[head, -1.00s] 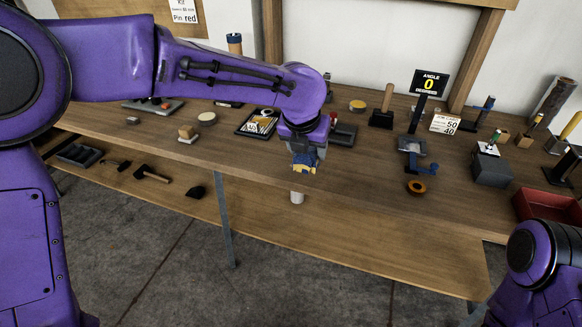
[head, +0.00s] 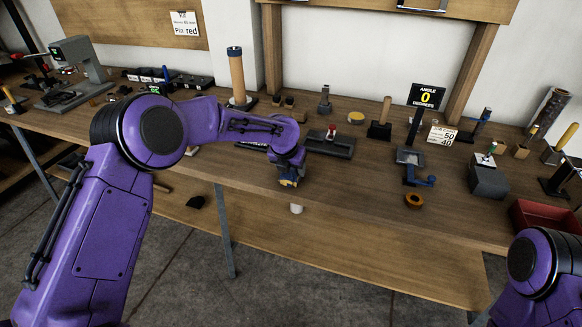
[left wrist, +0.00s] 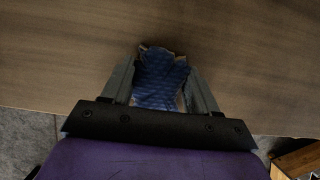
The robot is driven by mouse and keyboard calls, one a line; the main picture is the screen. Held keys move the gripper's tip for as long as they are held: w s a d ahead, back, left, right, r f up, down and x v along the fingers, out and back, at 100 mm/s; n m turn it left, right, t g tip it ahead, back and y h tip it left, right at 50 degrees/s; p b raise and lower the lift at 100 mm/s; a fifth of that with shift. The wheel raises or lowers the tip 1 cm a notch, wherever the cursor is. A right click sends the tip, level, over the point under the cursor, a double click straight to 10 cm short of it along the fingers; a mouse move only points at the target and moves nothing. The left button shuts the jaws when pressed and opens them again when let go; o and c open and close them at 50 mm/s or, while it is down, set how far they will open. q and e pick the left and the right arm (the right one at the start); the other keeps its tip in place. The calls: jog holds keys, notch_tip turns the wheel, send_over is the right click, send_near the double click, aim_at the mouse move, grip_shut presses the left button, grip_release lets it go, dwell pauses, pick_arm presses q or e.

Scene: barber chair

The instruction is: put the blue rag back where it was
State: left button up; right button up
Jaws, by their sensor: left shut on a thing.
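The blue rag (left wrist: 160,78) is a crumpled cloth with a pale tan edge, held between the two fingers of my left gripper (left wrist: 160,85) in the left wrist view. In the head view my left gripper (head: 289,182) is by the front edge of the wooden workbench (head: 350,195). A small blue and yellowish bit of the rag (head: 288,183) shows at its tip. In the wrist view the rag is over the bench top near its edge; I cannot tell whether it touches the wood. My right gripper is out of view; only part of that arm shows at the lower right.
A grey vise-like tool (head: 330,143) lies behind the left gripper. A red tray (head: 545,217) is at the right end. The bench front between gripper and ring is bare.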

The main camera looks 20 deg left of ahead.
pick_arm(q)
jog(key=o, duration=0.9)
jog(key=shift+o, duration=0.2)
jog(key=shift+r, duration=0.1)
jog(key=v, duration=1.2)
